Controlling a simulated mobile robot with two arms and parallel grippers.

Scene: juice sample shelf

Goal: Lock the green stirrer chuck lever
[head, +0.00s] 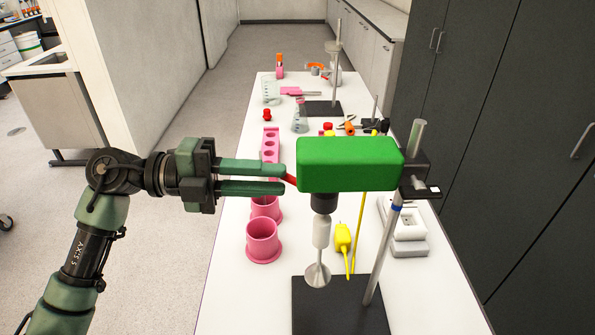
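The green stirrer head (350,164) is mounted on a stand rod (383,250) over a dark base plate. Its black chuck (323,201) hangs below the left end, with a grey shaft and a round paddle (318,275) under it. A short red lever (291,181) sticks out to the left of the stirrer. My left gripper (285,177) points right, with its fingertips right at the lever's outer end. Its green fingers are a small gap apart. I cannot tell whether they clamp the lever. My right gripper is not in view.
Pink cups (263,244) and a pink rack (270,145) stand below and behind my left gripper. A yellow tool with a cord (343,238) lies behind the stirrer shaft. A white-grey device (409,247) is to the right. Glassware and another stand (335,65) are farther back.

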